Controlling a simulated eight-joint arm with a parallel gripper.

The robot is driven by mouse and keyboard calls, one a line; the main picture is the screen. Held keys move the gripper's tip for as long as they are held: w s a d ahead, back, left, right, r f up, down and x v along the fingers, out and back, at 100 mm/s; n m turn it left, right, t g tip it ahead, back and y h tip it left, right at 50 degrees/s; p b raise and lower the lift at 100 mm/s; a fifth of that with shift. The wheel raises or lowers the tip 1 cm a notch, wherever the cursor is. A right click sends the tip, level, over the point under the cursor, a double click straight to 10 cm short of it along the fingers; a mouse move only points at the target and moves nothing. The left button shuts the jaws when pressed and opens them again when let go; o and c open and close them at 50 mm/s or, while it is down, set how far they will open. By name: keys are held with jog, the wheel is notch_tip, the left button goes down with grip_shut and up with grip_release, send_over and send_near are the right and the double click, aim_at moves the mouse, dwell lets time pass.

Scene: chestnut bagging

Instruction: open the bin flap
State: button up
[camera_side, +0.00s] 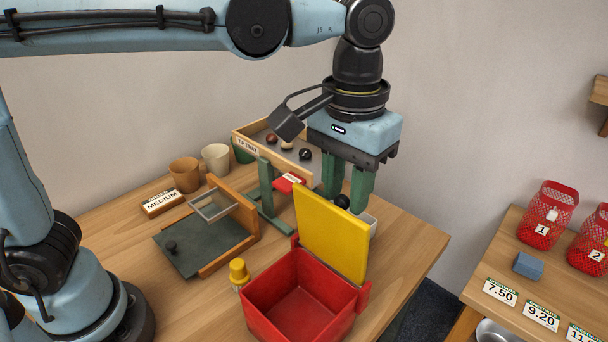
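The red bin (262,296) stands on the table at the front centre. Its yellow flap (333,234) is raised, standing roughly upright and leaning slightly back at the bin's far edge. The red inside of the bin is visible from above. My gripper (346,200) points down just behind the flap's upper right. Its two green fingers stand a little apart. The flap's back face is hidden.
A wooden tray (246,145) with round items lies behind. A green stand with a red plate (288,182) is left of my gripper. A framed ramp (205,250), cups (185,174) and a yellow-topped piece (238,270) stand left. A white container (372,222) is close right of the flap.

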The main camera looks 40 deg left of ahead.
jog(key=shift+o, duration=0.9)
jog(key=shift+r, duration=3.5)
jog(key=s+a+f+t, duration=0.1)
jog(key=a+f+t, duration=0.2)
jog(key=a+f, duration=0.4)
jog(key=s+a+f+t, duration=0.2)
jog(key=a+f+t, duration=0.2)
jog(key=a, duration=0.9)
notch_tip(320, 180, down, 3)
jog(key=shift+a+f, duration=0.15)
jog(key=shift+a, duration=0.1)
